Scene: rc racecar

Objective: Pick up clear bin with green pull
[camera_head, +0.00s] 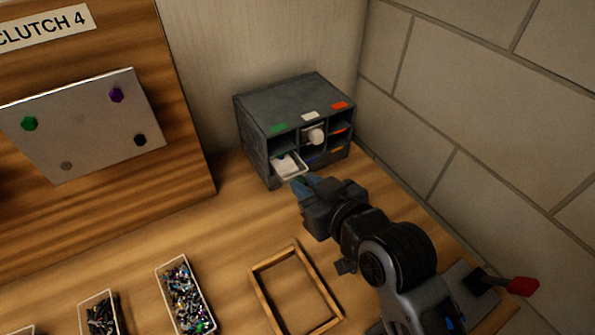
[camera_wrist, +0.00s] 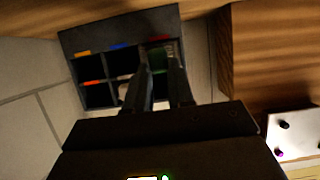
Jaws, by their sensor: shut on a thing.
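A small clear bin (camera_head: 291,165) sticks partly out of the lower left compartment of a dark grey cabinet (camera_head: 291,95). My gripper (camera_head: 301,182) is at the front of this bin and shut on its pull. In the wrist view my gripper's two fingers (camera_wrist: 160,83) reach to the cabinet (camera_wrist: 100,42), with green (camera_wrist: 158,60) showing between them. The fingers hide most of the pull in the head view. Another bin with a white round pull (camera_head: 316,134) sits in the upper middle compartment.
A wooden frame (camera_head: 265,298) lies on the wooden table, beside trays of small parts (camera_head: 184,296). A red-handled lever (camera_head: 522,287) is at the lower right. A wooden board (camera_head: 180,90) stands left of the cabinet; a block wall (camera_head: 490,120) is close on the right.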

